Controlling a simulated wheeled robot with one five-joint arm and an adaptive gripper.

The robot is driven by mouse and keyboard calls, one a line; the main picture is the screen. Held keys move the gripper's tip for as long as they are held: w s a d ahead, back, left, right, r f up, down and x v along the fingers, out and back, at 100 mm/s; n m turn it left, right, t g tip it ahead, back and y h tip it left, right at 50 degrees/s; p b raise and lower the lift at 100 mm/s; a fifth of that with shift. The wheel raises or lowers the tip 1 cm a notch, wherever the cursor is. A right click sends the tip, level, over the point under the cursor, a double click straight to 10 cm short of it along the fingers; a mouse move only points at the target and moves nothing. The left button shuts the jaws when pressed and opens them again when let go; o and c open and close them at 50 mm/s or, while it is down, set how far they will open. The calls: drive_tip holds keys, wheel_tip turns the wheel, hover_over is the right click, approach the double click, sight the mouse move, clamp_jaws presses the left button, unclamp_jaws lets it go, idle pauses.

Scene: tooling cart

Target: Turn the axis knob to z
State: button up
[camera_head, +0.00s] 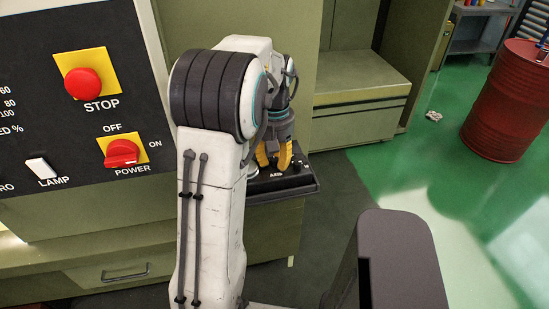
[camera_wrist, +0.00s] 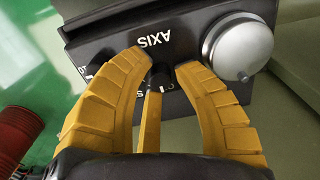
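The black axis knob (camera_wrist: 160,76) is on a dark control box (camera_wrist: 100,32), under a white AXIS label (camera_wrist: 153,40) that reads upside down in the wrist view. My gripper (camera_wrist: 162,68) has yellow fingers around the knob, one tip on each side and a third finger in front. The tips are very close to it; whether they press on it I cannot tell. Small white characters beside the knob are partly hidden by the fingers, so its setting is unclear. In the head view my gripper (camera_head: 273,158) reaches down to the box (camera_head: 285,185); the knob is hidden there.
A silver dome (camera_wrist: 240,50) stands right beside the fingers on the box. In the head view, a panel with a red STOP button (camera_head: 83,84), a POWER switch (camera_head: 122,153) and a LAMP switch (camera_head: 40,167) is at left. A red drum (camera_head: 508,105) stands on the green floor.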

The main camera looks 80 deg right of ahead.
clamp_jaws()
drive_tip(key=shift+m, duration=0.3)
drive_tip(key=m, duration=0.5)
drive_tip(key=shift+m, duration=0.3)
drive_tip(key=m, duration=1.1)
drive_tip(key=shift+m, duration=0.4)
drive_tip(key=m, duration=0.5)
drive_tip(key=shift+m, duration=0.6)
